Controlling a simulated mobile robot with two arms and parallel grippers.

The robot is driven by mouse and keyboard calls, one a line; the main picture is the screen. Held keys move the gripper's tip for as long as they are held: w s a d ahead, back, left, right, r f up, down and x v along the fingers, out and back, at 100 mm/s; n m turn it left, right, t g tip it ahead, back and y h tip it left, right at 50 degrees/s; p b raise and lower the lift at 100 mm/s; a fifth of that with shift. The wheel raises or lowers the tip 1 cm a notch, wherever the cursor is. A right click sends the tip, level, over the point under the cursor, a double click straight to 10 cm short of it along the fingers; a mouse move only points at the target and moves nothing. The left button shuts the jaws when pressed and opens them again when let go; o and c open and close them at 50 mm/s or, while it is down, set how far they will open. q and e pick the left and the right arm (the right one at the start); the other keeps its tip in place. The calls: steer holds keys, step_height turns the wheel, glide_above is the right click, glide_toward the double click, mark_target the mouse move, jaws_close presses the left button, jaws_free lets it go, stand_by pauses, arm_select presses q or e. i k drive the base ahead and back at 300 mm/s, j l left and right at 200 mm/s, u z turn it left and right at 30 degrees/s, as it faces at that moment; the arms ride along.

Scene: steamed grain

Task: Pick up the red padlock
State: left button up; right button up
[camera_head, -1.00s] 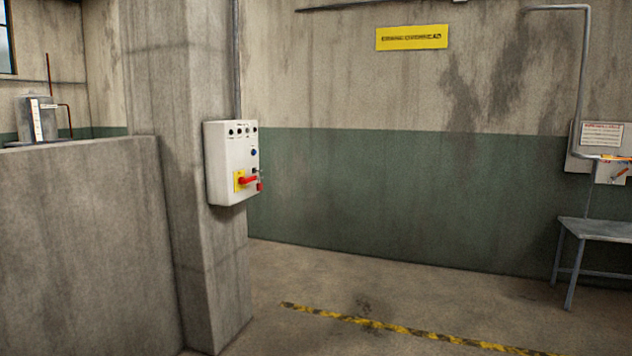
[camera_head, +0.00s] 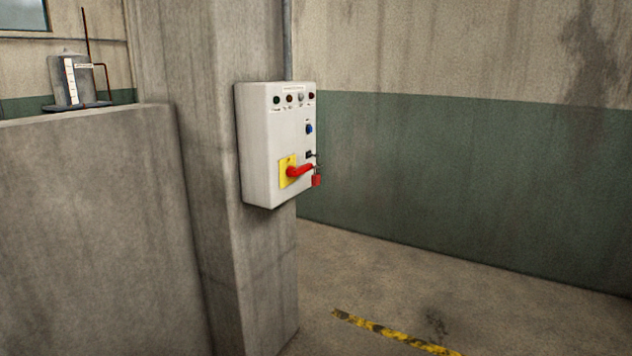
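A small red padlock (camera_head: 316,180) hangs at the lower right edge of a white control box (camera_head: 262,150), just right of and below the end of a red rotary handle (camera_head: 298,171). The handle sits on a yellow plate (camera_head: 283,178) and points right. A small dark part is just above the padlock; how the padlock is attached is too small to tell. Neither of my grippers is in view.
The box is fixed to a concrete pillar (camera_head: 255,270). A low concrete wall (camera_head: 90,220) adjoins it on the left, with a grey tank (camera_head: 70,82) behind. Open floor (camera_head: 400,275) with a yellow-black stripe (camera_head: 390,333) lies to the right.

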mark_target(315, 176)
steer(key=i+l+u, duration=0.2)
steer(key=u, duration=0.3)
steer(key=i+l+u, duration=0.25)
steer(key=u, duration=0.25)
